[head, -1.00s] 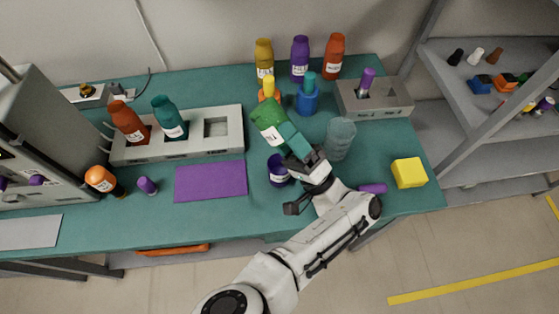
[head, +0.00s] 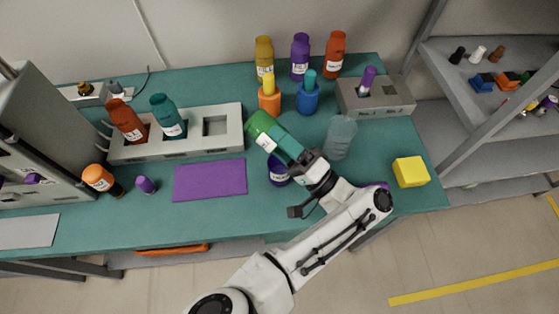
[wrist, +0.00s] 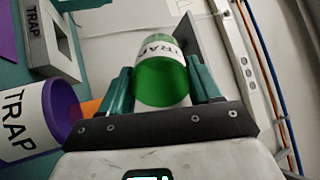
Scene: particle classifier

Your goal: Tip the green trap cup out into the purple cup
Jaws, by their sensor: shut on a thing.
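My gripper (head: 288,150) has its teal fingers closed on the green trap cup (head: 262,125), held above the table and tilted, with its far end toward the upper left. In the wrist view the green cup (wrist: 160,84) sits between the two fingers (wrist: 162,92), its round green end facing the camera and its TRAP label beyond. The purple cup (head: 278,177) stands on the table just below the gripper in the head view, partly hidden by it. In the wrist view the purple cup (wrist: 62,108), also marked TRAP, is at the left, apart from the green cup. I cannot see any contents.
A grey rack (head: 222,143) with an empty square slot holds a red and a teal bottle. Orange (head: 269,101) and blue (head: 307,101) containers stand behind my gripper. A clear cup (head: 340,138) is close on the right. A purple mat (head: 208,180) lies left.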

